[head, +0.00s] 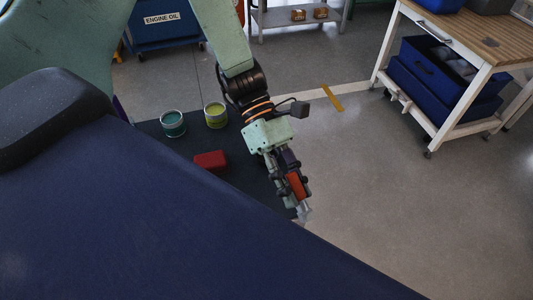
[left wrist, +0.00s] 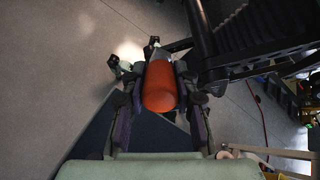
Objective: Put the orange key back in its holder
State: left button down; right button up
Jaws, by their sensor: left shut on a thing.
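My left gripper (head: 292,180) is shut on the orange key (head: 297,187), near the front right edge of the dark table. In the head view the key's orange handle lies between the fingers, and a pale grey tip sticks out below them, pointing down. In the left wrist view the orange handle of the key (left wrist: 160,88) sits between both fingers of my left gripper (left wrist: 158,75). The rest of the key is mostly hidden behind the handle there. I cannot make out the key's holder for certain in either view. My right gripper is not in view.
On the dark table (head: 240,180) are a red block (head: 210,160), a teal can (head: 173,124) and a yellow-green can (head: 215,115). A workbench with blue bins (head: 430,70) stands at the right. A blue engine oil cart (head: 165,30) is at the back. Open floor lies right of the table.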

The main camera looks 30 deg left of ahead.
pick_arm(q)
jog(key=m+y, duration=0.1)
jog(key=a+m+g+y, duration=0.1)
jog(key=shift+s+y+p, duration=0.3)
jog(key=shift+p, duration=0.1)
jog(key=m+y, duration=0.1)
jog(key=a+m+y, duration=0.1)
jog(key=m, duration=0.1)
jog(key=shift+f+y+p, duration=0.1)
jog(key=shift+y+p, duration=0.2)
jog(key=shift+p, duration=0.1)
jog(key=w+a+r+m+t+y+p, duration=0.55)
jog(key=w+a+m, duration=0.55)
jog(key=m, duration=0.5)
jog(key=shift+t+h, duration=0.25)
jog(key=shift+t, duration=0.1)
jog(key=f, duration=0.3)
jog(key=f+b, duration=0.1)
jog(key=f, duration=0.6)
jog(key=shift+d, duration=0.25)
jog(key=shift+w+f, duration=0.1)
jog(key=shift+f, duration=0.05)
